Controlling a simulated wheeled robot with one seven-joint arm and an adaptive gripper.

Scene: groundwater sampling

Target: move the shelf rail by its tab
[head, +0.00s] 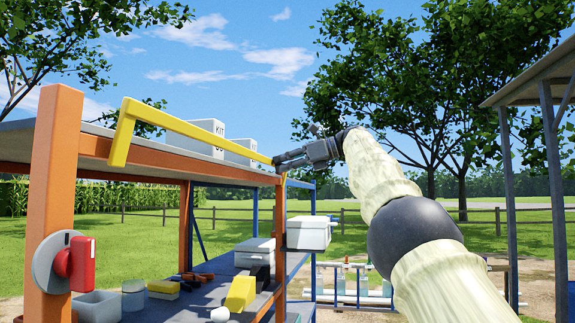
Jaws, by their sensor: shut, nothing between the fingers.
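The yellow shelf rail (205,136) runs along the front of the upper shelf, above the orange beam. Its left end bends down in front of the beam. Its right end reaches the orange post, where a small yellow piece (282,184) shows below my gripper; I cannot tell whether this is the tab. My gripper (277,161) is shut and empty, coming from the right with its fingertips at the rail's right end. I cannot tell whether they touch it. The fingers partly hide that end.
The upper shelf holds white kit boxes (207,127). The lower shelf (205,297) carries bins, a yellow block (241,293) and a lidded box (255,251). A red switch (82,263) sits on the near left post (54,195). A grey box (309,234) juts out below my gripper.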

